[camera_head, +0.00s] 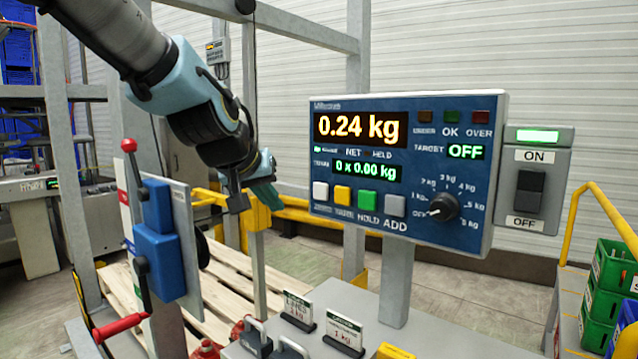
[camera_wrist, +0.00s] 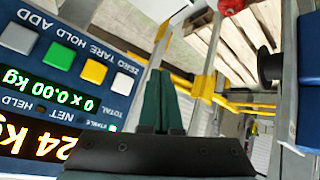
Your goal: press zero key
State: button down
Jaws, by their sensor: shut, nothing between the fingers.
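The zero key (camera_head: 320,191) is the white square button at the left end of the key row on the blue scale panel (camera_head: 480,215). In the wrist view the panel is upside down and the white zero key (camera_wrist: 124,82) lies left of my fingers. The main display (camera_head: 360,127) reads 0.24 kg. My gripper (camera_head: 272,200) is shut and empty, with its green fingers left of the panel at about key height, apart from the zero key in the picture. The shut fingers also show in the wrist view (camera_wrist: 161,74).
Yellow, green and grey keys sit right of the zero key, with a dial (camera_head: 443,207) beyond. An on/off switch box (camera_head: 535,190) is at the panel's right. A blue lever unit (camera_head: 160,240) stands left. Weights and label cards (camera_head: 343,333) stand below.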

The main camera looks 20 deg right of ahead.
jog(key=shift+d+r, duration=0.15)
jog(key=shift+r, duration=0.05)
send_near(316, 198)
jog(key=shift+a+f+x, duration=0.15)
jog(key=shift+a+x, duration=0.05)
jog(key=shift+x, duration=1.05)
jog(key=shift+a+f+x, duration=0.15)
jog(key=shift+x, duration=1.05)
jog(key=shift+d, duration=0.1)
dwell(0.3)
jog(key=shift+w+d, duration=0.15)
jog(key=shift+d, duration=0.15)
jog(key=shift+w+d+p, duration=0.15)
jog(key=shift+d+p, duration=0.15)
jog(key=shift+d, duration=0.05)
dwell(0.7)
jog(key=shift+a, duration=0.1)
jog(key=shift+s+a, duration=0.4)
jog(key=shift+a, duration=0.25)
